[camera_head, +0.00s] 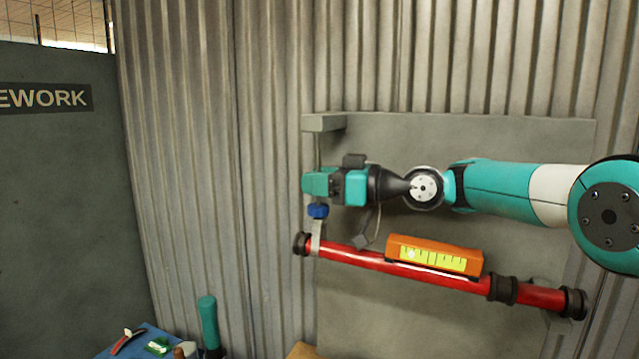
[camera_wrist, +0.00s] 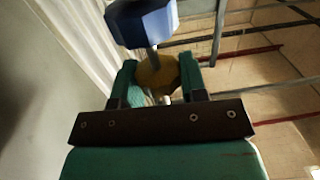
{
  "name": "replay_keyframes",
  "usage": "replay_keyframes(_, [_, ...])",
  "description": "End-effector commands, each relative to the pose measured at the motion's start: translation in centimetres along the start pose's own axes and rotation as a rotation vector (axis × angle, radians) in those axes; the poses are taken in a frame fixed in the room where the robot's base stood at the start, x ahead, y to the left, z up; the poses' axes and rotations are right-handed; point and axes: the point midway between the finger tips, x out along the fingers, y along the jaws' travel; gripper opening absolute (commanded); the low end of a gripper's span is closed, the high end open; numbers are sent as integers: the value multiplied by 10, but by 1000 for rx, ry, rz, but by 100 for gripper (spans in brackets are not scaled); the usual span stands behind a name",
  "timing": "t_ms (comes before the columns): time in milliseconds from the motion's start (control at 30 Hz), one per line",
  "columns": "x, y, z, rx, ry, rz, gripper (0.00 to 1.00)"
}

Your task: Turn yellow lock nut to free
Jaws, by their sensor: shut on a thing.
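The yellow lock nut (camera_wrist: 157,72) sits between the two teal fingers of my gripper (camera_wrist: 158,84) in the wrist view, one finger on each side. My gripper is shut on it. A grey rod runs from the nut to a blue hexagonal part (camera_wrist: 142,22) beyond it. In the head view my gripper (camera_head: 312,183) is at the left end of the arm, and the nut is hidden there. A blue part (camera_head: 318,211) shows just below the gripper, above the left end of the red pipe (camera_head: 365,258).
An orange level with a yellow scale (camera_head: 433,256) lies along the sloping red pipe, below my arm. A grey bracket (camera_head: 323,122) juts out above the gripper. A blue surface (camera_head: 145,338) with tools is at lower left. Corrugated wall stands behind.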

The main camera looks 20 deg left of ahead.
Motion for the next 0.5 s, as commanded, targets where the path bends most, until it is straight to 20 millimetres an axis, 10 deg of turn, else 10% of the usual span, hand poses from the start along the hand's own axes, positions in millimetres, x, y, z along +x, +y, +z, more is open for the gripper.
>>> replay_keyframes(500, [0, 0, 0, 2, 1, -47, 16])
